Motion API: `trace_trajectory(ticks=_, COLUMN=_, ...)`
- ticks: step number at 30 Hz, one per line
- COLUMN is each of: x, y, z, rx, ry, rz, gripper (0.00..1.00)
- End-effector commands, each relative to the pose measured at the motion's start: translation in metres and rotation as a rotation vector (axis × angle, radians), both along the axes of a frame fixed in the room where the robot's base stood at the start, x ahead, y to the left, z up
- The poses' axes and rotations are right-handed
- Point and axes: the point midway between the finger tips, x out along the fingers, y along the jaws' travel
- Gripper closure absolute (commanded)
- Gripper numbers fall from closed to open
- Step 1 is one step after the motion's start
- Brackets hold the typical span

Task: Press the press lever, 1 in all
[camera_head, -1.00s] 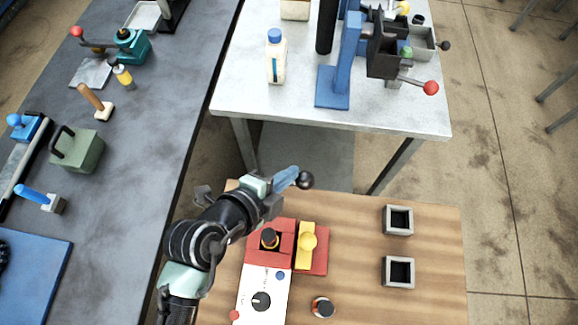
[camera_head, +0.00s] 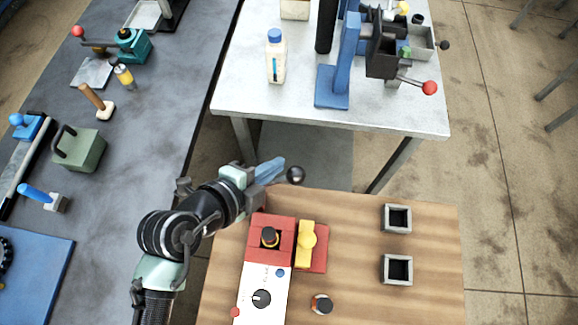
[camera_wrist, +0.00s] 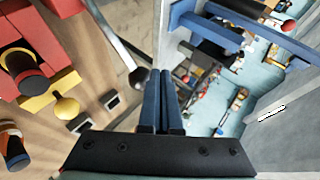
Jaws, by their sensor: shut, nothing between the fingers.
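A blue upright press (camera_head: 345,65) stands on the pale metal table, with a lever ending in a red ball (camera_head: 430,88) at its right. They also show in the wrist view, the press (camera_wrist: 215,25) at the top and its red ball (camera_wrist: 288,26) at top right. My gripper (camera_head: 280,163) has its blue fingers together and empty, above the far left of the wooden table. The fingers (camera_wrist: 160,76) show closed in the wrist view. My gripper is well apart from the red-ball lever. A dark ball (camera_head: 296,175) is close beside my fingertips; its mounting is hidden.
The wooden table (camera_head: 345,270) holds a red block (camera_head: 285,225), a yellow part (camera_head: 305,243), a white control panel (camera_head: 265,285) and two grey square holders. A white bottle (camera_head: 276,58) stands left of the press. A dark bench (camera_head: 150,130) with tools lies left.

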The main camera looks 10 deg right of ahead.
Motion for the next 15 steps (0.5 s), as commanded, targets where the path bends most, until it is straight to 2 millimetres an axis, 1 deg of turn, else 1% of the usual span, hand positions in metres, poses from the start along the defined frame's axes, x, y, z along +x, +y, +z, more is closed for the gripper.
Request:
trace_trajectory(ticks=4, x=0.002, y=0.005, z=0.006, rx=-0.001, ry=0.000, rz=0.002, gripper=1.00)
trace_trajectory(ticks=15, x=0.010, y=0.031, z=0.031, rx=0.001, ry=0.000, rz=0.001, gripper=1.00)
